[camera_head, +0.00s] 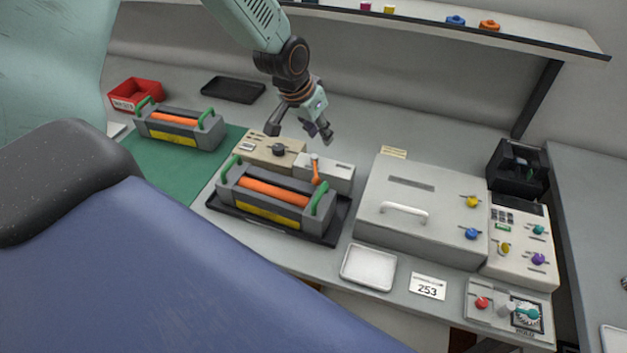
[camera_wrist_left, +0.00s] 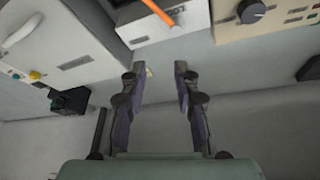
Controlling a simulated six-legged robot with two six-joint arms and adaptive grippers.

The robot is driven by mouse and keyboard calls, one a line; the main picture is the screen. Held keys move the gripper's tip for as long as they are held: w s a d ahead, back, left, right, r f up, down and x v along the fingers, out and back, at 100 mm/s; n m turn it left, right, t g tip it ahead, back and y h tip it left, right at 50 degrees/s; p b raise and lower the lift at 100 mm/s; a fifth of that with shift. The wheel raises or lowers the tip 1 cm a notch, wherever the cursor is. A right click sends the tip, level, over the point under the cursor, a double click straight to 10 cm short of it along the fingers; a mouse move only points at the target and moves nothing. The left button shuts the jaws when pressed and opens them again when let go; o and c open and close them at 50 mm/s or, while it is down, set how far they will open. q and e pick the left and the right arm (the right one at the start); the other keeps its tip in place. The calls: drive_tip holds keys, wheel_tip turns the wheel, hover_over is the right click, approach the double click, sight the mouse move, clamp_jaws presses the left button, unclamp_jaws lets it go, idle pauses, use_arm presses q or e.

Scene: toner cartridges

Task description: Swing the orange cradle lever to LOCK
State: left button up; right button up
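The orange cradle lever (camera_head: 316,170) stands up from a small white-grey box (camera_head: 329,178) behind the front toner cartridge. The lever also shows at the top of the left wrist view (camera_wrist_left: 158,12), and its box (camera_wrist_left: 140,25) lies there too. A toner cartridge (camera_head: 269,199) with an orange roller and green handles sits in a black tray (camera_head: 340,227). My left gripper (camera_head: 299,131) is open and empty, above and behind the lever, apart from it. In the left wrist view its two fingers (camera_wrist_left: 160,78) are spread with bare bench between them. My right gripper is not in view.
A beige box with a black knob (camera_head: 275,150) adjoins the lever's box on the left. A second cartridge (camera_head: 180,128) sits on a green mat (camera_head: 170,175). A grey lidded unit (camera_head: 400,200) stands to the right. A shelf (camera_head: 450,30) runs above the back.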

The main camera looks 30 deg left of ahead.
sight(315, 171)
use_arm(q)
drive_tip(key=n+b, duration=0.1)
drive_tip(key=f+n+b, duration=0.1)
drive_tip(key=n, duration=0.1)
drive_tip(key=shift+a+g+b, duration=0.35)
drive_tip(key=shift+g, duration=0.05)
drive_tip(key=s+f+n, duration=0.1)
drive_tip(key=f+n, duration=0.1)
drive_tip(key=f+n+g, duration=0.1)
drive_tip(key=f+n, duration=0.1)
drive_tip(key=s+d+f+n+g+b, duration=0.1)
drive_tip(key=f, duration=0.1)
drive_tip(key=shift+s+f+n+h, duration=0.15)
drive_tip(key=shift+s+n+h, duration=0.15)
drive_tip(key=shift+s+n, duration=0.1)
drive_tip(key=shift+w+d+f, duration=0.1)
drive_tip(key=shift+d+f, duration=0.1)
drive_tip(key=shift+f, duration=0.2)
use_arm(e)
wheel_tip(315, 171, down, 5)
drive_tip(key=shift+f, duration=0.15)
use_arm(q)
clamp_jaws()
